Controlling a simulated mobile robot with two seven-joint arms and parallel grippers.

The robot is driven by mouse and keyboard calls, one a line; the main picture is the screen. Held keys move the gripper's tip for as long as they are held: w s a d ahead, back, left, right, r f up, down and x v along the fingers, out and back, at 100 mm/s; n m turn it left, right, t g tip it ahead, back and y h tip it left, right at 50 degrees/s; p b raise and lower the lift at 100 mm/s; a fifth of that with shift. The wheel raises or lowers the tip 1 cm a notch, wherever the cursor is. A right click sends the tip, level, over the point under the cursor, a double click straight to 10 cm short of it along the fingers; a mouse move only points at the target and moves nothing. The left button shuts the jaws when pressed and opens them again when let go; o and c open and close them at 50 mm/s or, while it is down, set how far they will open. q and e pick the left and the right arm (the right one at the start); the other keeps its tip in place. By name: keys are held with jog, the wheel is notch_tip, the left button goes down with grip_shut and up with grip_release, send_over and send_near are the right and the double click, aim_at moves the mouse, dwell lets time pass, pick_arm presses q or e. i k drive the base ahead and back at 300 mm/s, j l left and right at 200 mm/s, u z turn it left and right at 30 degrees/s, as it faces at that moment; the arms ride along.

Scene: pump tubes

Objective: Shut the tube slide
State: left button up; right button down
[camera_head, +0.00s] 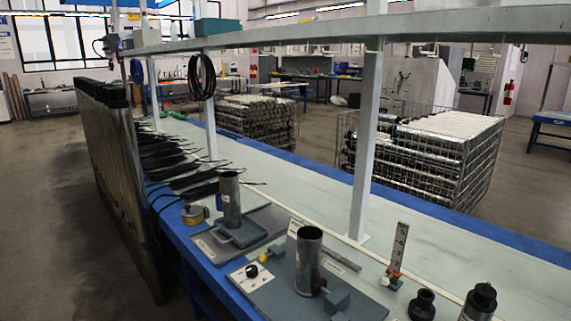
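No part clearly labelled as the tube slide shows, and I cannot tell which piece it is. Two grey base plates lie on the bench, each with an upright metal tube. The nearer tube (308,261) stands on the near plate (275,299), beside a grey block (335,297) and a black knob (252,271). The farther tube (230,198) stands on the far plate (262,221). A tall, flat grey rack or panel (115,170) with dark tube-like tops stands along the bench's left side. Neither of my grippers is in view.
The long bench (310,205) has blue edges, with white posts (367,140) and an overhead shelf (350,30). Black tubes (175,160) lie at its far left. A numbered stand (398,250) and black fittings (422,304) stand at front right. Wire crates (430,160) stand behind. Floor at left is clear.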

aim_at(251, 232)
jog(key=z, duration=0.55)
jog(key=i+j+z, duration=0.15)
jog(key=j+z, duration=0.55)
jog(key=j, duration=0.15)
jog(key=i+j+z, duration=0.1)
jog(key=j, duration=0.75)
jog(key=i+j+z, duration=0.1)
jog(key=j, duration=0.8)
